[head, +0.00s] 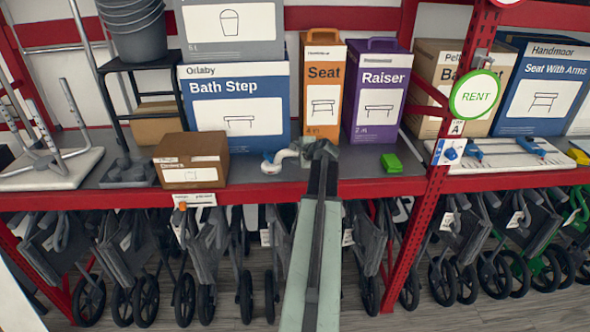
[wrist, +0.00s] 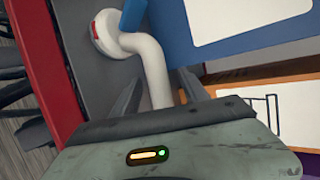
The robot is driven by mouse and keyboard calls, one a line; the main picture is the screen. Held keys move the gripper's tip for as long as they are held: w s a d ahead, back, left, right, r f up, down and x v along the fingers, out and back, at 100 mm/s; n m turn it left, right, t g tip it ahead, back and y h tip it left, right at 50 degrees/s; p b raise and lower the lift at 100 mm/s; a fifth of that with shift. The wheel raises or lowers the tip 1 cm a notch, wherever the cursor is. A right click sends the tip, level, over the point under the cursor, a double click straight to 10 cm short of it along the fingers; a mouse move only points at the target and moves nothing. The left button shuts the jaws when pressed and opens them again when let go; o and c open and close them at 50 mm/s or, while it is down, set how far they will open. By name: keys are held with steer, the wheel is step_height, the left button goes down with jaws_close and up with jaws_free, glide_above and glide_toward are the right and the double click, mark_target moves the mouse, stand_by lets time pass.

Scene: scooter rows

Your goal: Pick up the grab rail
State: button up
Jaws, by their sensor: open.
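The grab rail is a white bent tube (head: 283,156) with a round end flange, lying on the grey shelf in front of the Bath Step box. My gripper (head: 318,150) reaches over the shelf at the rail's right end and hides part of it. In the wrist view, the rail (wrist: 150,62) runs down from its flange at the upper left and passes between the two fingers of my open gripper (wrist: 161,78). The fingers stand on either side of the tube with gaps showing. Its lower end is hidden behind the gripper body.
The blue Bath Step box (head: 233,108), orange Seat box (head: 323,90) and purple Raiser box (head: 377,95) stand behind. A brown carton (head: 191,160) is left of the rail, a green block (head: 391,163) right. A red post (head: 432,180) rises farther right.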

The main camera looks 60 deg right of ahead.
steer(key=b+x, duration=0.1)
steer(key=x, duration=0.2)
steer(key=shift+w+d+f, duration=0.15)
steer(key=shift+w+f, duration=0.05)
steer(key=shift+f, duration=0.05)
steer(key=shift+s, duration=0.1)
jaws_close()
stand_by(0.9)
